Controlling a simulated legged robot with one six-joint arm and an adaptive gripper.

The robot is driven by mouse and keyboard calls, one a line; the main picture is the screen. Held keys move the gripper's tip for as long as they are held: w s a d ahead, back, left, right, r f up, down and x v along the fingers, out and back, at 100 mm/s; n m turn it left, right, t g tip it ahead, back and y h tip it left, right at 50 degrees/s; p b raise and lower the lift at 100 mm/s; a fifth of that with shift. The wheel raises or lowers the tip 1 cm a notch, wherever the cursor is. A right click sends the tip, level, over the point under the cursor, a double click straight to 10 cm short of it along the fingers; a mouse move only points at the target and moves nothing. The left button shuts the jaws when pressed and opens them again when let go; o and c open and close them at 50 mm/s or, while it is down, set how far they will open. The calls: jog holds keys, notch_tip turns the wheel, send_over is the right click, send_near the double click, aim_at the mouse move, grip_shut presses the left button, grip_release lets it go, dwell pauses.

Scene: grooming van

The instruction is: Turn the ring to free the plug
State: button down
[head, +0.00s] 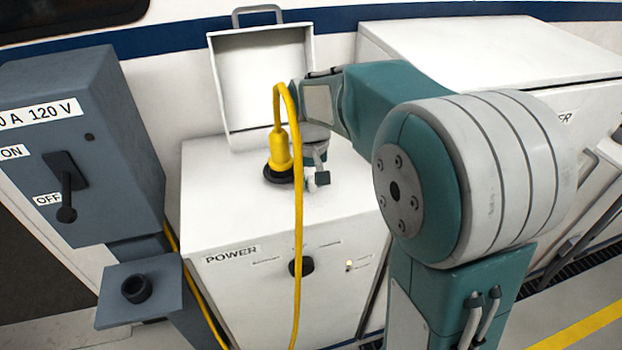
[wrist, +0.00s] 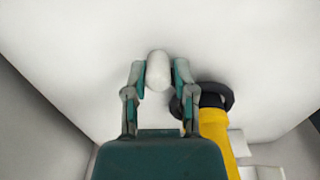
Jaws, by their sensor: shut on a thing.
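The yellow plug (head: 280,150) stands upright on the white cabinet's top, with its yellow cable (head: 299,230) looping up and down over the front. A black ring (head: 278,174) surrounds the plug's base. In the wrist view the ring (wrist: 228,92) and plug (wrist: 218,135) are right of the fingers. My gripper (head: 318,172) is beside the plug, to its right. In the wrist view my gripper (wrist: 158,75) is closed around a smooth white rounded thing (wrist: 158,70); I cannot tell what it is. The right finger is close to the ring; contact is unclear.
The white cabinet (head: 235,225), marked POWER, has a black knob (head: 302,267) and a small lit lamp (head: 348,265). Its raised lid (head: 262,80) stands behind. A grey switch box (head: 115,110) with its lever (head: 66,190) towards OFF and a shelf-mounted black socket (head: 136,289) are left.

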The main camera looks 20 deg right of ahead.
aim_at(260, 200)
jog(key=shift+a, duration=0.1)
jog(key=a+m, duration=0.1)
jog(key=m, duration=0.1)
jog(key=s+a+m, duration=0.1)
jog(key=m, duration=0.1)
jog(key=shift+s+a+f, duration=0.1)
jog(key=shift+s+a, duration=0.1)
jog(key=shift+a, duration=0.15)
jog(key=a+m, duration=0.1)
jog(key=m, duration=0.1)
jog(key=a+m, duration=0.1)
jog(key=shift+s+a+m, duration=0.15)
jog(key=shift+a+m, duration=0.25)
jog(key=a+m, duration=0.1)
jog(key=m, duration=0.1)
jog(key=a+m, duration=0.2)
jog(key=shift+w+f, duration=0.1)
jog(key=shift+w, duration=0.3)
jog(key=shift+w+a+m, duration=0.4)
jog(key=shift+a+m, duration=0.15)
jog(key=shift+m, duration=0.45)
jog(key=shift+w+a+m, duration=0.35)
jog(key=shift+a+m, duration=0.2)
jog(key=shift+m, duration=0.45)
jog(key=shift+c, duration=2.4)
grip_release()
jog(key=shift+w+a, duration=0.1)
